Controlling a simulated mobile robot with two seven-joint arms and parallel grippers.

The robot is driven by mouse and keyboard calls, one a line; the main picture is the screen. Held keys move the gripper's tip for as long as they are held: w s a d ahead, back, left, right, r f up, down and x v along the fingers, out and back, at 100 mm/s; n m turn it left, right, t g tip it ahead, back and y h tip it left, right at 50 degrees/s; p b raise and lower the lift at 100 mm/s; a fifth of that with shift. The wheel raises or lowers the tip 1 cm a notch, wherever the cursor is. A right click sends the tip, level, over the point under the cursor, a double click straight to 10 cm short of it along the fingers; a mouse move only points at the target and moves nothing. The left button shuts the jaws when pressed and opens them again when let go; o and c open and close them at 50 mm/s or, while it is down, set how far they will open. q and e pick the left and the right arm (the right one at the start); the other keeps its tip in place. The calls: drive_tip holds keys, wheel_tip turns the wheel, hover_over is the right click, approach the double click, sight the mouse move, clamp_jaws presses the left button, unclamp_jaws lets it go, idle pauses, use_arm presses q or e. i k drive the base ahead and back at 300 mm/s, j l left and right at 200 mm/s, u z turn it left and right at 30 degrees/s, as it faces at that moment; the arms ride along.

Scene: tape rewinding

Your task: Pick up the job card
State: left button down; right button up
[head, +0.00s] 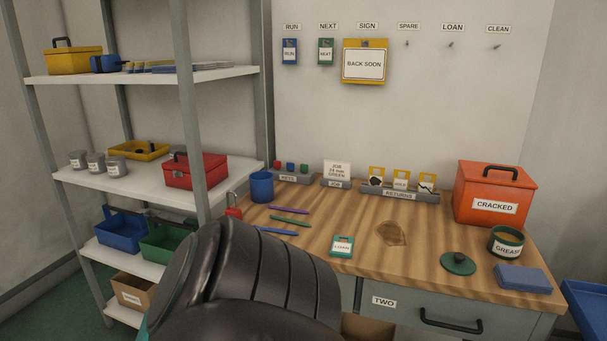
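The job card (337,169) is a white card with dark print reading JOB, a millimetre size and GREEN. It stands upright in a small grey holder (336,183) labelled JOB, near the back of the wooden bench, against the wall. A large dark segment of one of my arms fills the bottom middle of the head view and covers the bench's front left part. I cannot tell which arm it is. Neither gripper's fingers show.
A rack labelled RETURNS (398,196) stands right of the card. Left of it are a row of coloured pieces (291,168) and a blue cup (262,186). Pens and a LOAN tag (341,246) lie in front. An orange CRACKED box (494,194) stands right; shelves (146,186) stand left.

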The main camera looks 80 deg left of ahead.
sight(333, 169)
drive_tip(key=u, duration=2.35)
drive_tip(key=i+j, duration=0.1)
drive_tip(key=j, duration=0.4)
drive_tip(key=i+j+z, duration=0.1)
drive_tip(key=j+z, duration=0.25)
drive_tip(key=i+j+z, duration=0.1)
drive_tip(key=z, duration=0.3)
drive_tip(key=j, duration=0.1)
